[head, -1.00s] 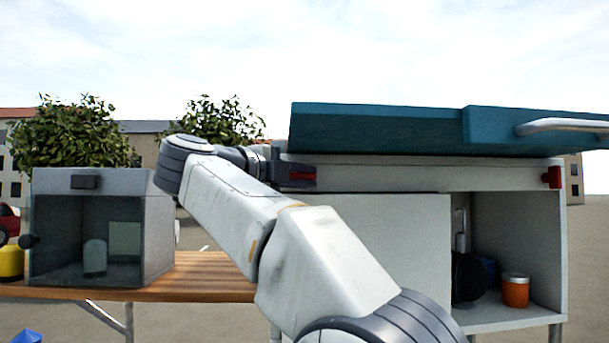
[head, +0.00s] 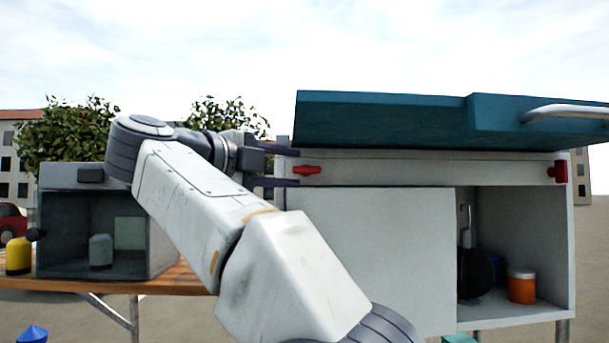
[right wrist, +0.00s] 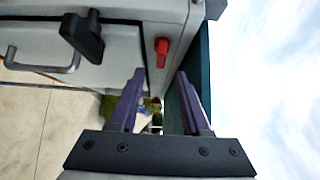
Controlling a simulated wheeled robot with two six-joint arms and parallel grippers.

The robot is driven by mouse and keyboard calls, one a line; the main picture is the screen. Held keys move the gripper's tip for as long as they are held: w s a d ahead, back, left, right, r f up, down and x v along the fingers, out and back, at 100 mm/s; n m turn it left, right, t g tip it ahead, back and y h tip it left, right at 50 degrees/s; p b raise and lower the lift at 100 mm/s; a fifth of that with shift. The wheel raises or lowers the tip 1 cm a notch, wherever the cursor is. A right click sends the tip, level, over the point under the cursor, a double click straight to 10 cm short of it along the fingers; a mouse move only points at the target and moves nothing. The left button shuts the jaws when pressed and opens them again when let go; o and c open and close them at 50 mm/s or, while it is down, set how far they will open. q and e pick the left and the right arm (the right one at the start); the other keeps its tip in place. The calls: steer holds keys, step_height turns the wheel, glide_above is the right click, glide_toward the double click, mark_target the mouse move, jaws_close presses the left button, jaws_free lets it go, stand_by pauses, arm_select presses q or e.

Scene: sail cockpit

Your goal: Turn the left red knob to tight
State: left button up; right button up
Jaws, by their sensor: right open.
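The left red knob (head: 307,170) sits on the pale strip under the teal lid, at its left end. Its handle lies roughly level in the head view. A second red knob (head: 558,171) is at the right end of the strip. My right gripper (head: 296,167) is open, one finger above and one below the line of the left knob, with the tips just left of it. In the right wrist view the left red knob (right wrist: 162,50) is just beyond the fingertips, between their lines, and not gripped. My left gripper is not in view.
The teal lid (head: 400,120) overhangs the knob strip. In the right wrist view a black handle (right wrist: 82,37) stands out near the knob. An open compartment at right holds an orange jar (head: 521,286). A grey box (head: 75,175) stands on a wooden table at left.

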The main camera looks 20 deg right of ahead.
steer(key=shift+v, duration=2.25)
